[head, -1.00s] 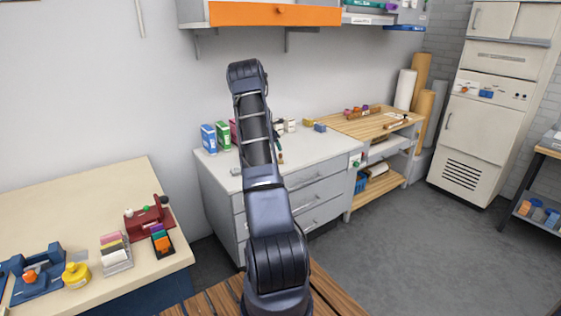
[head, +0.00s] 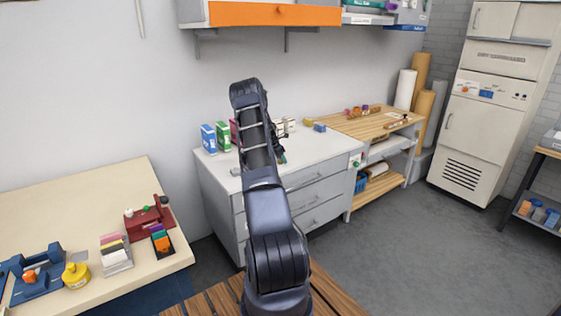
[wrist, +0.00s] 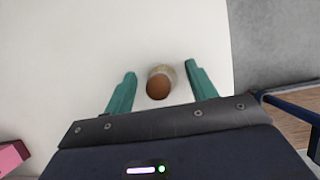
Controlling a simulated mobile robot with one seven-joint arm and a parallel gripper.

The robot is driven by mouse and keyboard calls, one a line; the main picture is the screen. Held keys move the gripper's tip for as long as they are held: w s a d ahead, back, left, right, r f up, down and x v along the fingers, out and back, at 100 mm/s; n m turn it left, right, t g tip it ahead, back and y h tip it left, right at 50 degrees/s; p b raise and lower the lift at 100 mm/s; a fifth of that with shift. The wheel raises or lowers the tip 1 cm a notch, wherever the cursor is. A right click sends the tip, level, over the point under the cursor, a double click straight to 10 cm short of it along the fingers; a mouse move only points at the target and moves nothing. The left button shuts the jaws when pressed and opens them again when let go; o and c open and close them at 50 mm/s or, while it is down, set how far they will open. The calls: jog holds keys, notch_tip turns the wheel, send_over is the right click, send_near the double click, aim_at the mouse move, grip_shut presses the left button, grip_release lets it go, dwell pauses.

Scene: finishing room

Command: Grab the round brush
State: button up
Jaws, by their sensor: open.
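The round brush (wrist: 160,82) shows in the wrist view as a brown rounded top with a paler, whitish-tan part behind it. It stands on the white worktop (wrist: 60,70), seen from nearly straight above. My gripper (wrist: 160,72) is open, with one teal finger on each side of the brush and a visible gap on both sides. Whether the fingers are level with the brush or above it is hard to tell. In the head view my gripper (head: 282,157) is a small teal patch beside my arm, over the counter; the brush is hidden there.
A pink box (wrist: 12,155) lies at the wrist view's lower left. In the head view, blue (head: 208,138) and green (head: 223,136) boxes stand at the counter's left. A yellow item (head: 308,121) and a blue item (head: 320,127) lie at the back. The counter's right edge is near.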

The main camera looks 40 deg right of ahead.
jog(key=c, duration=1.1)
jog(key=shift+o, duration=0.2)
jog(key=shift+r, duration=0.1)
